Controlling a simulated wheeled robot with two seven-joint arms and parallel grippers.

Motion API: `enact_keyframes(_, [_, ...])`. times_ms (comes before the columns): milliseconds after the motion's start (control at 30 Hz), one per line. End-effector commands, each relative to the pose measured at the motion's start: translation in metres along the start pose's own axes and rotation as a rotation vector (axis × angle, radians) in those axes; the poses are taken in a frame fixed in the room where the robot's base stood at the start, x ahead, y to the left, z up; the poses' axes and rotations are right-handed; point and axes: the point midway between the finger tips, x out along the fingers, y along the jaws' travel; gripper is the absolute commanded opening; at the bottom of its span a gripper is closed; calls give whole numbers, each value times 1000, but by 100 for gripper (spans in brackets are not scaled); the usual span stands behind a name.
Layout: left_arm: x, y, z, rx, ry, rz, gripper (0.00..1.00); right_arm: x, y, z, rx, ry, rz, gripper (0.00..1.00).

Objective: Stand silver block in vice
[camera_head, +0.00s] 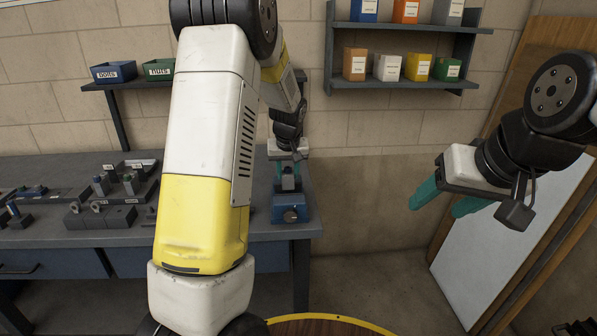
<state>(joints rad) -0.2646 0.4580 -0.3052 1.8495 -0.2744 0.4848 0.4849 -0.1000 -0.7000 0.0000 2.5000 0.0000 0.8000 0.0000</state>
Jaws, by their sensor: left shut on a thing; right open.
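The blue vice (290,210) stands at the right end of the grey workbench. My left gripper (288,170) points down directly above the vice, with its teal fingers shut on a small grey piece. This looks like the silver block (288,183), at the vice's jaws. It is small and partly hidden, so I cannot tell whether it touches the vice or stands fully upright. My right gripper (437,206) is open and empty, held in the air to the right of the bench.
Dark trays with several small parts (112,195) lie on the bench at left. A blue bin (113,72) and a green bin (159,69) sit on a wall shelf. Another shelf (400,86) holds coloured boxes. A white panel (510,240) leans at right.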

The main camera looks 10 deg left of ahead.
Motion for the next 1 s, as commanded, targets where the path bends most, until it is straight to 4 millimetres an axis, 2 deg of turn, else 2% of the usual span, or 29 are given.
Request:
enact_keyframes(367, [-4, 0, -2, 1, 1, 1, 0, 0, 0, 0, 0, 0, 0, 59])
enact_keyframes(400, [-4, 0, -2, 1, 1, 1, 40, 0, 0, 0, 0, 0, 0, 59])
enact_keyframes(500, [-4, 0, -2, 1, 1, 1, 60, 0, 0, 0, 0, 0, 0, 59])
enact_keyframes(833, [-6, 0, -2, 1, 0, 0, 60, 0, 0, 0, 0, 0, 0, 59])
enact_keyframes(1000, [-26, 1, -3, 1, 4, 2, 60, 0, 0, 0, 0, 0, 0, 59])
